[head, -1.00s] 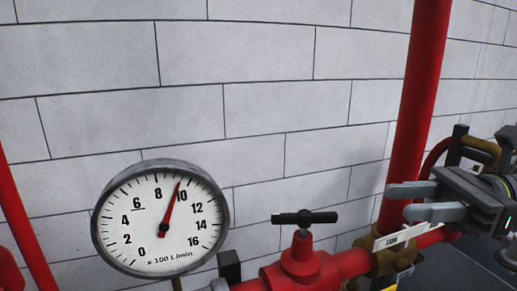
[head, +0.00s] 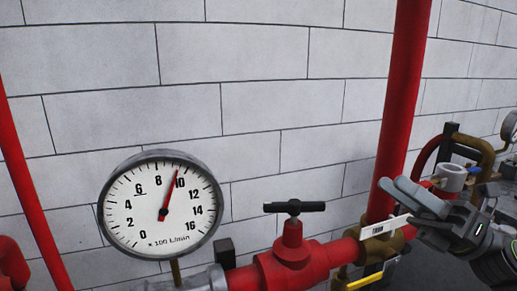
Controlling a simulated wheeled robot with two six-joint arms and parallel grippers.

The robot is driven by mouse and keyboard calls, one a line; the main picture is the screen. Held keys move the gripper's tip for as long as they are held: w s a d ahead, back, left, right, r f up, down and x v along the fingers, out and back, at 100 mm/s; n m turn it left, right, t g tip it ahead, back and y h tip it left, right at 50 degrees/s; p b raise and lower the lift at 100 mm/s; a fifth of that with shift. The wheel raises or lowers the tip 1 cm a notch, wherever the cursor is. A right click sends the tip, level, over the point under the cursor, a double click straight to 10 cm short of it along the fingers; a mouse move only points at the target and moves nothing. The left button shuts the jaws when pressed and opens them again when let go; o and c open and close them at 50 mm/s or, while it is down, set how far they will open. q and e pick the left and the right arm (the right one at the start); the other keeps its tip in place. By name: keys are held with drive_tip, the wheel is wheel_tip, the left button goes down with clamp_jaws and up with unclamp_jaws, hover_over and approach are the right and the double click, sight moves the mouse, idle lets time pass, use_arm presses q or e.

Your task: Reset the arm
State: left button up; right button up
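My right gripper (head: 394,184) is at the right side of the head view, in front of the lower part of the red vertical pipe (head: 400,110). Its two grey fingers point up and to the left, seen at a slant, with a narrow gap between them. Nothing shows between the fingers. My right arm comes in from the lower right corner. My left gripper is not in this view.
A round flow gauge (head: 150,215) stands at the lower left, its red needle just short of 10. A red valve (head: 292,255) with a black T-handle is at the bottom middle. A white tag (head: 385,226) hangs beside the gripper. A yellow lever (head: 366,281) is below.

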drive_tip(key=d+f+m+t+h, duration=0.35)
drive_tip(key=f+m+h, duration=0.5)
drive_tip(key=m, duration=0.35)
drive_tip(key=d+f+m+t+h, duration=0.2)
drive_tip(key=d+f+m+h, duration=0.3)
drive_tip(key=f+m+h, duration=0.45)
drive_tip(key=d+f+m+t+h, duration=0.35)
drive_tip(key=f+m+h, duration=0.35)
drive_tip(key=f+m, duration=0.5)
drive_tip(key=s+a+f+m+g, duration=0.2)
drive_tip(key=s+f+m+g, duration=0.3)
drive_tip(key=s+f+g, duration=0.45)
drive_tip(key=s+a+f+m+g, duration=0.1)
drive_tip(key=s+f+m+g, duration=0.5)
drive_tip(key=s, duration=0.7)
wheel_tip(320, 180, down, 25)
drive_tip(key=d+y, duration=0.1)
drive_tip(key=s+a+f, duration=0.1)
drive_tip(key=s+f, duration=1.4)
drive_tip(key=f, duration=0.1)
drive_tip(key=shift+f+n, duration=0.3)
drive_tip(key=shift+n, duration=0.15)
drive_tip(key=shift+g, duration=0.25)
